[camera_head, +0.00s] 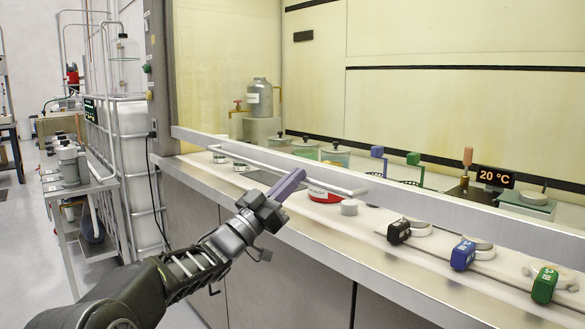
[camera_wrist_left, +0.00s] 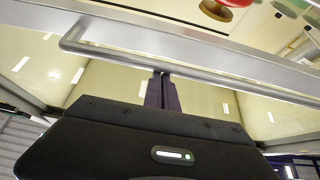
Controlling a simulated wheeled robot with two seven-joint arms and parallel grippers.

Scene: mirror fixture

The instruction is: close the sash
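The sash is a clear pane with a pale metal bottom rail (camera_head: 440,205), which runs across the front of the hood. A gap shows between this rail and the white worktop. A thin bar handle (camera_head: 240,157) stands out in front of the rail; it also crosses the left wrist view (camera_wrist_left: 230,78). My left gripper (camera_head: 298,175) points up at the handle from the front. Its two purple fingers lie together side by side, with the tips at the bar in the left wrist view (camera_wrist_left: 163,76). Whether they touch it is unclear. My right gripper is out of view.
A red-rimmed dish (camera_head: 323,196) sits under the sash line behind the handle. Black (camera_head: 398,231), blue (camera_head: 462,254) and green (camera_head: 544,284) valve knobs line the front ledge. A metal cart (camera_head: 75,180) stands at the left.

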